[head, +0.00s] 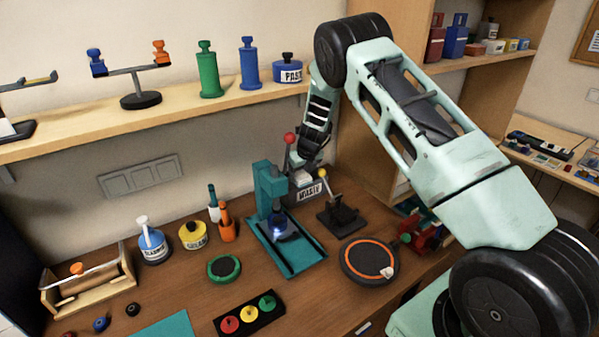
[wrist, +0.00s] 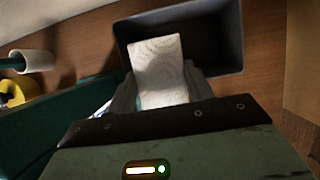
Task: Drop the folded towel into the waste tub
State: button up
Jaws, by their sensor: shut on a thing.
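The folded towel (wrist: 160,62) is a white pad with a faint embossed pattern, held between the two fingers of my gripper (wrist: 161,84) in the wrist view. It reaches over the opening of the dark grey waste tub (wrist: 226,60). In the head view the labelled tub (head: 309,194) stands at the back of the bench, with the towel (head: 302,177) as a small pale patch above it. My gripper (head: 304,166) points down there, shut on the towel. The exact height of the towel over the rim is hard to tell.
A teal press-like stand (head: 272,205) stands just left of the tub. The shelf (head: 180,112) runs above along the wall.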

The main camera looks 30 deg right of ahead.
jog(key=o, duration=1)
jog(key=shift+r+p, duration=0.3)
jog(key=shift+r, duration=0.25)
jog(key=b+v, duration=0.2)
jog(key=v, duration=1)
